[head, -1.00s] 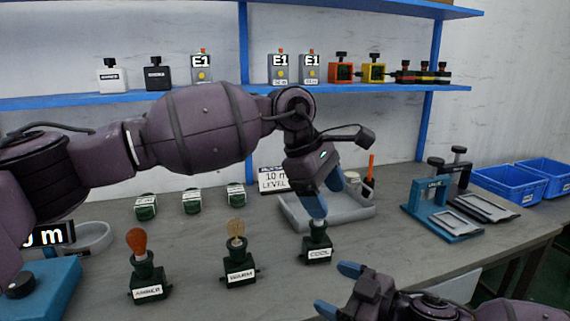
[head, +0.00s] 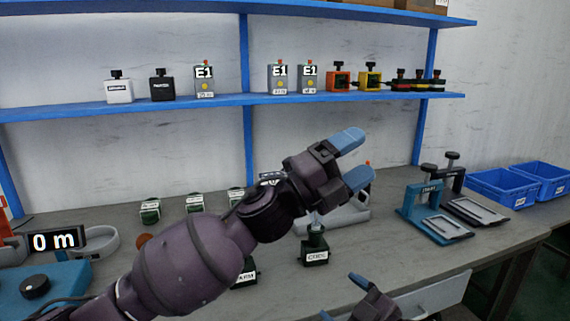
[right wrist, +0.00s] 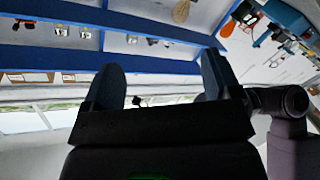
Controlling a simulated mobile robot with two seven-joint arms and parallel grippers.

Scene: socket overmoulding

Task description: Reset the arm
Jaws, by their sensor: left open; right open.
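My left gripper (head: 352,160) is open and empty, raised above the workbench in the middle of the head view, its blue fingers pointing right. My right gripper (head: 340,298) is low at the bottom edge of the head view, open, with its body partly cut off. In the right wrist view its two dark fingers (right wrist: 160,85) stand apart with nothing between them. A dark green socket holder labelled COOL (head: 315,248) stands on the bench below my left gripper. My left arm hides most of the WARM holder (head: 246,272) and nearly all of the amber one.
Blue shelves (head: 230,102) with small bottles and boxes run along the back wall. A grey tray (head: 345,219) lies behind the COOL holder. A blue press (head: 425,215) and blue bins (head: 503,186) stand at right. A 0 m display (head: 55,241) is at left.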

